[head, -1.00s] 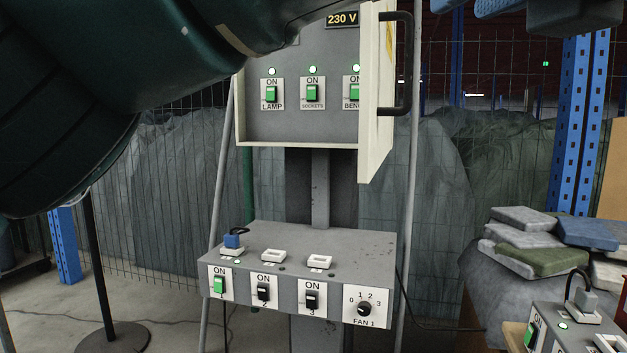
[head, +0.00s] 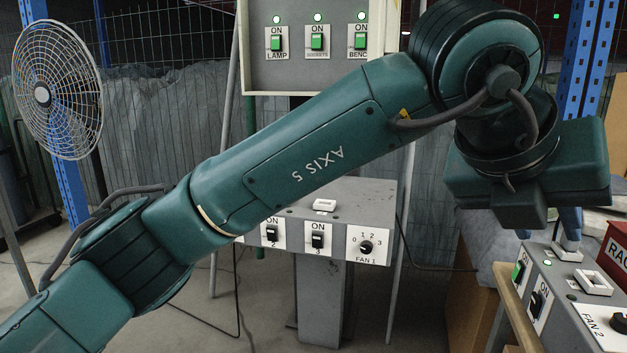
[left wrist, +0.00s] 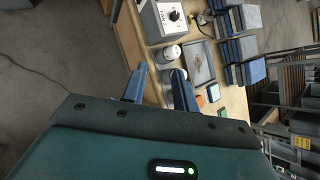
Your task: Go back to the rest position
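My left arm crosses the head view from the lower left up to the right, and its wrist bends down at the right. My left gripper (head: 547,228) hangs above the right-hand grey socket box, its tips partly lost against the background. In the left wrist view, the two blue-grey fingers of this gripper (left wrist: 160,88) stand apart with nothing held between them. White-lidded jars (left wrist: 172,54) show beyond the fingers on a wooden bench. My right gripper is not in view.
A grey socket box (head: 550,295) with switches and a plug stands close below the left gripper. A central socket box (head: 345,208) and a switch cabinet (head: 300,75) lie behind the arm. A wire fan (head: 58,90) stands at left. A tray (left wrist: 202,65) rests on the bench.

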